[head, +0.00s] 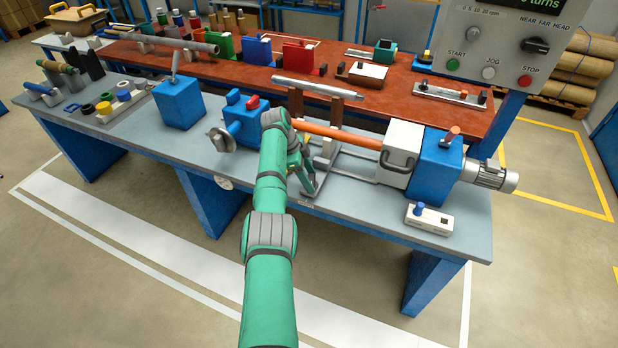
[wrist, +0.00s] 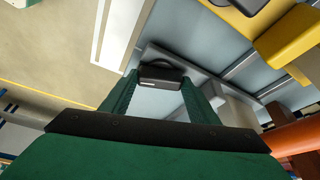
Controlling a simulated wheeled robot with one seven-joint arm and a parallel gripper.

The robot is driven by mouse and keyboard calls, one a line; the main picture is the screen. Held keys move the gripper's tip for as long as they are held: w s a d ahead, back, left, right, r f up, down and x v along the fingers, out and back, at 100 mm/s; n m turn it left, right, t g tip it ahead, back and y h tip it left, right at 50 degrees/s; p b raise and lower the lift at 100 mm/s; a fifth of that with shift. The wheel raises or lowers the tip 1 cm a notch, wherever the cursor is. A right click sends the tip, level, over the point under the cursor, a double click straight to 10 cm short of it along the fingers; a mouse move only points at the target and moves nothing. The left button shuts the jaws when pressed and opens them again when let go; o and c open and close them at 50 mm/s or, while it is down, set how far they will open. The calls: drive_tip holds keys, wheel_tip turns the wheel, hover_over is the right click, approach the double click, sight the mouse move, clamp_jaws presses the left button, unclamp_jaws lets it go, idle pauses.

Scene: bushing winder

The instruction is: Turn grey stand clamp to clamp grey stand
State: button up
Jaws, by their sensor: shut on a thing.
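My green gripper (head: 310,188) is low at the front edge of the winder bed, in front of the orange-red bar. In the wrist view my gripper (wrist: 161,80) has its two fingers on either side of a dark grey block with a small pale label, which looks like the grey stand clamp (wrist: 162,73). The clamp is hidden behind my gripper in the head view. A light grey bar, probably part of the grey stand (wrist: 184,62), runs just behind the clamp. I cannot tell whether the clamp is tight.
The orange bar (head: 345,136) runs right to a white and blue winder head (head: 435,165). A blue unit with a red knob (head: 240,121) stands left of my arm. A yellow part (wrist: 293,38) is close by in the wrist view.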

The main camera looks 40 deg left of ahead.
idle(0.3)
drive_tip(key=o, duration=1)
drive_tip(key=shift+o, duration=0.2)
drive_tip(key=v, duration=1)
drive_tip(key=shift+a+r, duration=0.2)
drive_tip(key=shift+r, duration=0.15)
drive_tip(key=shift+s, duration=0.1)
